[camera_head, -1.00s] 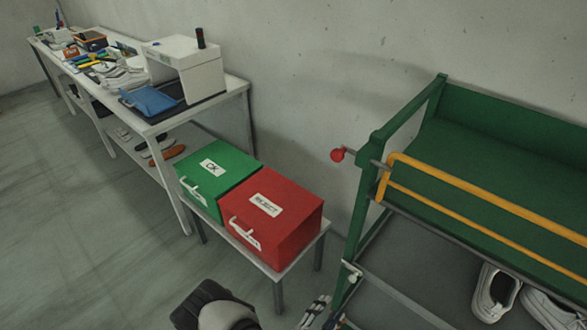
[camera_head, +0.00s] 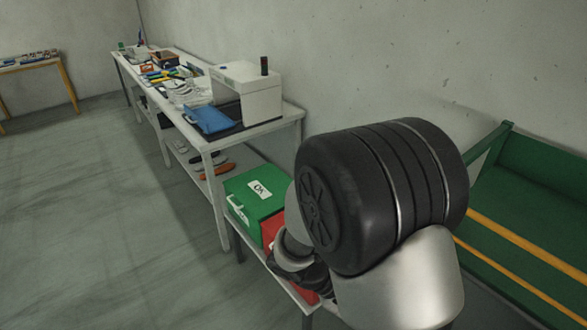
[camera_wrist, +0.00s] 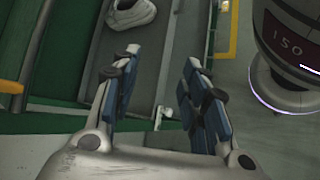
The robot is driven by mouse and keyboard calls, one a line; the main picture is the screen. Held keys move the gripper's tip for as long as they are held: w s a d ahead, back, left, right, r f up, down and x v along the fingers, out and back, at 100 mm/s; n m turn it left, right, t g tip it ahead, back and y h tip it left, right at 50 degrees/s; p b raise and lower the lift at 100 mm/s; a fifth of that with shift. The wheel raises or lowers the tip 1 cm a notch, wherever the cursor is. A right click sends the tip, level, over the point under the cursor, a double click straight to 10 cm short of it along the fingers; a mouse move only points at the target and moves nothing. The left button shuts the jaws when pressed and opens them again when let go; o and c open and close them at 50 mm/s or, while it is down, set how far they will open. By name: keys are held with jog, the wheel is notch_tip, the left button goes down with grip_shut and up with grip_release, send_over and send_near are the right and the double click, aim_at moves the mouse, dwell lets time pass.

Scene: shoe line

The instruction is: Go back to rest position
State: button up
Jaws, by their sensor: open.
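My gripper (camera_wrist: 160,98) shows in the wrist view with its two blue-padded fingers apart and nothing between them. Below it in that view are a green rack frame and a grey shelf (camera_wrist: 139,65) with a white shoe (camera_wrist: 132,13) on it. In the head view my arm's large dark joint and grey links fill the lower middle, and the gripper's fingers are not visible there.
A green OK box (camera_head: 254,196) and a mostly hidden red box (camera_head: 270,230) sit on a low table. A long white workbench (camera_head: 262,128) with a white machine (camera_head: 250,90) stands behind. The green rack (camera_head: 550,190) is at right. Open floor (camera_head: 90,200) lies at left.

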jog(key=s+a+r+m+t+y, duration=0.2)
jog(key=s+r+t+y, duration=0.1)
jog(key=r, duration=0.5)
jog(key=s+a+r+m+t+y, duration=0.2)
jog(key=s+a+r+t+y, duration=0.1)
jog(key=s+r+y, duration=0.3)
jog(key=shift+r+t+y, duration=0.7)
jog(key=shift+r+y, duration=0.1)
jog(key=shift+r, duration=0.2)
